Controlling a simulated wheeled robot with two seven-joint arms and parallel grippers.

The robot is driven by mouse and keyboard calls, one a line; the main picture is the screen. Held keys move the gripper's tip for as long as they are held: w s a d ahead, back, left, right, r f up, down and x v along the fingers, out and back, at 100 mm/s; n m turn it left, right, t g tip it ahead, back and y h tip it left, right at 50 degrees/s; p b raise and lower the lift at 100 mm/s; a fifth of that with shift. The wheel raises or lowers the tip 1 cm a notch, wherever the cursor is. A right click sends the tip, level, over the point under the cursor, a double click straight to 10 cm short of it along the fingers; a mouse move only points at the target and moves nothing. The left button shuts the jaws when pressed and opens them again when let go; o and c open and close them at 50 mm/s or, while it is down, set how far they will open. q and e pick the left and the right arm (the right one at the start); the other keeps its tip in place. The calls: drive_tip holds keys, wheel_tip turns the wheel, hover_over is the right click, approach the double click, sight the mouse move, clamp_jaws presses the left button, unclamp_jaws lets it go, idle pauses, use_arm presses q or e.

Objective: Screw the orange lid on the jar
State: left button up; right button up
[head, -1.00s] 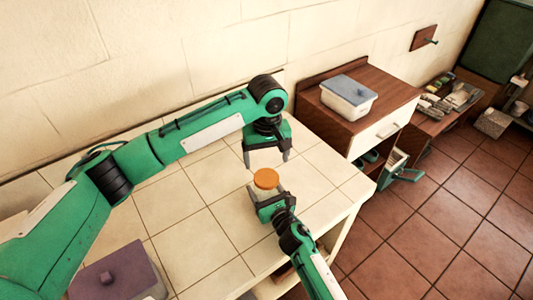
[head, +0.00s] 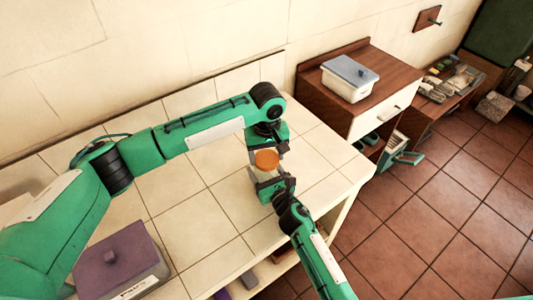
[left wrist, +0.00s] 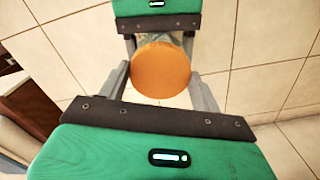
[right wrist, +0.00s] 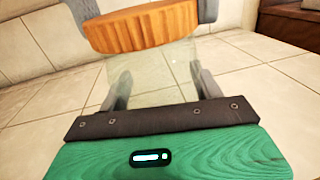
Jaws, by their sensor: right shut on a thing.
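The orange lid (head: 267,159) sits on top of the jar, and its wooden-looking edge shows in the right wrist view (right wrist: 142,27). I cannot tell how tightly it is seated. The jar (right wrist: 152,75) is pale and see-through, upright over the tiled counter. My right gripper (right wrist: 150,85) is shut on the jar's sides below the lid. My left gripper (left wrist: 160,75) points down from above, its fingers open on either side of the lid, very close to its edge. In the head view the left gripper (head: 267,152) partly covers the lid.
The tiled counter (head: 190,230) is mostly clear around the jar. A purple-lidded box (head: 118,265) stands at its near left. A brown cabinet (head: 390,85) with a blue-lidded white container (head: 350,82) stands beyond the counter's right end.

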use_arm(q)
drive_tip(key=c, duration=0.4)
drive_tip(key=m, duration=0.9)
drive_tip(key=shift+m, duration=0.3)
drive_tip(key=m, duration=1.1)
drive_tip(key=o, duration=1.1)
